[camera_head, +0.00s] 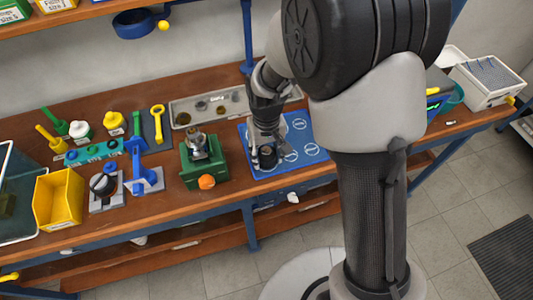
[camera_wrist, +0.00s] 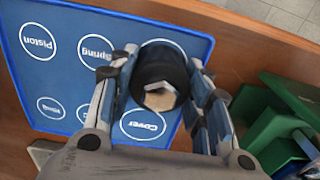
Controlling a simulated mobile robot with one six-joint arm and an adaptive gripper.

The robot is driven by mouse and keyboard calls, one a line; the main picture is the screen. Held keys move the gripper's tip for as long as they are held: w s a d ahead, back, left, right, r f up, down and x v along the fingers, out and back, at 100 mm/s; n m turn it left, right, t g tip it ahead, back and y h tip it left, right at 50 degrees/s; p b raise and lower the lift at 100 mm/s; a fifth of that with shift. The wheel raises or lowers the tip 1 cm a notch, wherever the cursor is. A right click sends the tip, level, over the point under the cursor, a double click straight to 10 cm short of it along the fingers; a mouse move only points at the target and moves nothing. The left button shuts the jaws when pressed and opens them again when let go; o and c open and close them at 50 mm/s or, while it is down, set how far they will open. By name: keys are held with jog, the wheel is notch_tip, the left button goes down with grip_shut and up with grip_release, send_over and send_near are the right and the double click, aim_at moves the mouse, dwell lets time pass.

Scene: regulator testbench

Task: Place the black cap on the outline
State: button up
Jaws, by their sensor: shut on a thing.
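The black cap (camera_wrist: 161,70) is between the fingers of my gripper (camera_wrist: 163,92) in the wrist view, with a light centre facing the camera. In the head view the cap (camera_head: 267,157) and my gripper (camera_head: 266,143) are over the left part of the blue mat (camera_head: 300,137). In the wrist view the mat (camera_wrist: 70,78) has white circular outlines, including Piston (camera_wrist: 38,42), Spring (camera_wrist: 95,51) and Cover (camera_wrist: 142,124). Another outline (camera_wrist: 152,42) is mostly hidden behind the cap, its label unseen. I cannot tell whether the cap touches the mat.
A grey tray (camera_head: 208,107) with small parts lies behind. Tools, a yellow bin (camera_head: 58,198) and a grey-blue fixture (camera_head: 143,178) fill the left bench.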

jog(key=o, duration=1.1)
jog(key=shift+f, duration=0.15)
notch_tip(320, 180, up, 12)
jog(key=p, duration=0.4)
jog(key=shift+r, duration=0.25)
notch_tip(320, 180, up, 6)
jog(key=t, duration=0.1)
send_over(267, 150)
jog(key=s+d, duration=0.2)
jog(key=d, duration=0.1)
jog(key=s+d+r+m+t, duration=0.1)
jog(key=s+d+r, duration=0.3)
jog(key=s+r, duration=0.1)
jog(key=shift+s+d+r+m+t, duration=0.4)
jog(key=shift+s+d+r, duration=0.4)
jog(key=shift+s, duration=1.3)
jog(key=shift+s+d+r+m+t, duration=0.4)
jog(key=shift+s+d, duration=0.65)
jog(key=shift+s, duration=1.05)
jog(key=shift+s+d+r+m+t, duration=0.3)
jog(key=shift+s+d+r+t, duration=0.35)
jog(key=shift+s, duration=1.45)
jog(key=shift+d, duration=0.25)
